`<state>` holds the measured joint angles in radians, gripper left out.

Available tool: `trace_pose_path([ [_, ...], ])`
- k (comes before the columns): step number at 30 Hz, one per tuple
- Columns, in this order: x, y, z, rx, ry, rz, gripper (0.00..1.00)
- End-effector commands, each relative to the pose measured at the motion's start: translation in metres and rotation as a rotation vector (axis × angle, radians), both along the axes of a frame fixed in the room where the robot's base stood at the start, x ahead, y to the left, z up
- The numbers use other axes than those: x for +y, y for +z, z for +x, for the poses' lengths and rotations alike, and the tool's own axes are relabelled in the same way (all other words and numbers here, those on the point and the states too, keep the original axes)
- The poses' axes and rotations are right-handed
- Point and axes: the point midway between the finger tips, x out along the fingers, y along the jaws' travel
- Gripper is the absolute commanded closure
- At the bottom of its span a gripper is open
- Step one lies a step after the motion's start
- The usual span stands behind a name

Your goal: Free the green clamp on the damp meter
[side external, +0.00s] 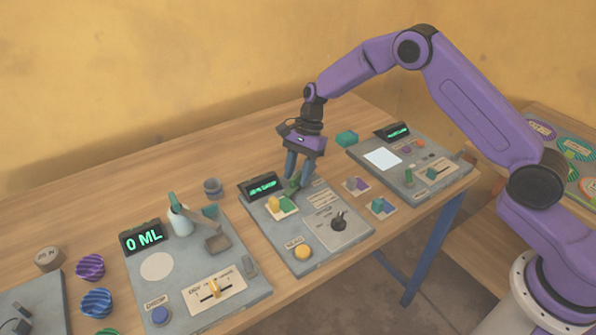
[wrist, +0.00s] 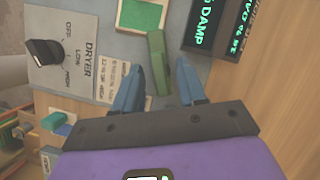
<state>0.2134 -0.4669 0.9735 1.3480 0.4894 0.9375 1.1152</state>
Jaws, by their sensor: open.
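The green clamp (wrist: 157,62) is a green bar on the damp meter (side external: 306,236), the middle grey panel on the table. It stands beside a tray with a green pad (wrist: 141,14) in a pale frame. My gripper (wrist: 159,75) is open, pointing down over the panel, with its two blue fingers on either side of the clamp in the wrist view. I cannot tell whether either finger touches it. In the side external view my gripper (side external: 296,180) is low behind the tray, and its fingers partly hide the clamp (side external: 291,188).
The meter's lit display (side external: 262,187) stands close beside the fingers. A black dryer knob (side external: 339,222) and a yellow button (side external: 303,252) are nearer the front edge. Other panels stand left and right.

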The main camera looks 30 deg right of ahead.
Motion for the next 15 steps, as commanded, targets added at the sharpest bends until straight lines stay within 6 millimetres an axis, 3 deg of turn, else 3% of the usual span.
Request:
trace_pose_path([
  [5, 0.0, 0.0, -0.0001, 0.0, 0.0, 0.0, 0.59],
  [9, 0.0, 0.0001, -0.0001, 0.0, 0.0, 0.0, 1.0],
  [15, 0.0, -0.0004, -0.0002, 0.001, 0.0, 0.0, 1.0],
])
